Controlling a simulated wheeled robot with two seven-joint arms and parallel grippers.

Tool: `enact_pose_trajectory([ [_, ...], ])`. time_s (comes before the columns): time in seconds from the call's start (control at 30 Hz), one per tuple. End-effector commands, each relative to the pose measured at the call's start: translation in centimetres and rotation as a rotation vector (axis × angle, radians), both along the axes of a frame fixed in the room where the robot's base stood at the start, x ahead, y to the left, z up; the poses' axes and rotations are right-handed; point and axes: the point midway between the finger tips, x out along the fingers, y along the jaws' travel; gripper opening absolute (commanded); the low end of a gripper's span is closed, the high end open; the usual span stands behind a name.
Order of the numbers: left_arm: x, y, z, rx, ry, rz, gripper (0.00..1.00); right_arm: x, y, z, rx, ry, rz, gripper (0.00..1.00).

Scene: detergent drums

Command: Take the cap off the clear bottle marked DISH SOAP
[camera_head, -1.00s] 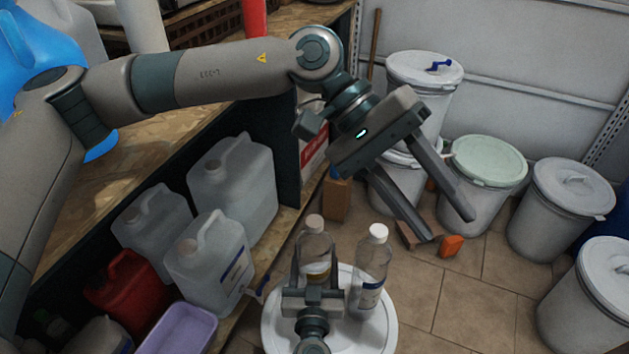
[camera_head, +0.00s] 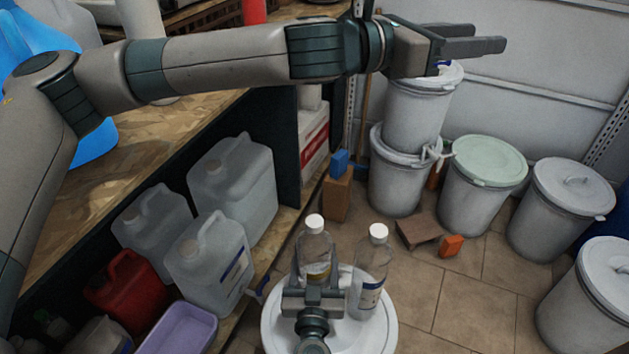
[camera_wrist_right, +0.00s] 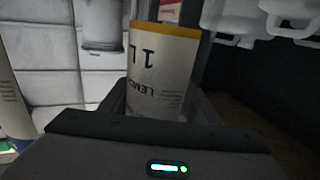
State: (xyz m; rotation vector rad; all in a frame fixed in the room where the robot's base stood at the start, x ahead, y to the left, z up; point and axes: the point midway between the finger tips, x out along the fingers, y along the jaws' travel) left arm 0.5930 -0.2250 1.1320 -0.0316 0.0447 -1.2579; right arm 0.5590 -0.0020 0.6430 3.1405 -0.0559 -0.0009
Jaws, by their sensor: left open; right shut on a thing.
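Two clear bottles with white caps stand upright on a white round lid (camera_head: 272,328). My right gripper (camera_head: 316,285) is shut on the left bottle (camera_head: 314,246), whose white cap (camera_head: 315,221) is on. In the right wrist view this bottle (camera_wrist_right: 160,75) shows a pale label with a yellow edge and upside-down text, "1 L" and part of "LEMON". The right bottle (camera_head: 373,268) has a blue-and-white label and its cap (camera_head: 378,231) on. I cannot read DISH SOAP on either. My left gripper (camera_head: 492,38) is open and empty, high above the drums at the back, far from both bottles.
White drums stand at the back and right, including a stacked pair (camera_head: 415,115) and one with a greenish lid (camera_head: 487,160). A shelf at left holds several jugs (camera_head: 232,185) and a lilac tub (camera_head: 178,330). A cardboard box (camera_head: 337,197) and orange block (camera_head: 451,246) lie beyond the bottles.

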Motion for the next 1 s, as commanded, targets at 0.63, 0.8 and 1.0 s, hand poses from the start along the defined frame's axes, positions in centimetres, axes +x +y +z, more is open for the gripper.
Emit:
enact_pose_trajectory([
  [0.63,1.9,12.1,-17.8,0.503,0.959,0.669,0.42,0.0,0.0,0.0,0.0,0.0,0.0,0.0],
  [0.8,-1.9,16.7,-20.7,0.711,1.137,0.805,0.42,0.0,0.0,0.0,0.0,0.0,0.0,0.0],
  [1.0,-5.6,20.7,-21.8,0.903,1.257,0.907,0.42,0.0,0.0,0.0,0.0,0.0,0.0,0.0],
])
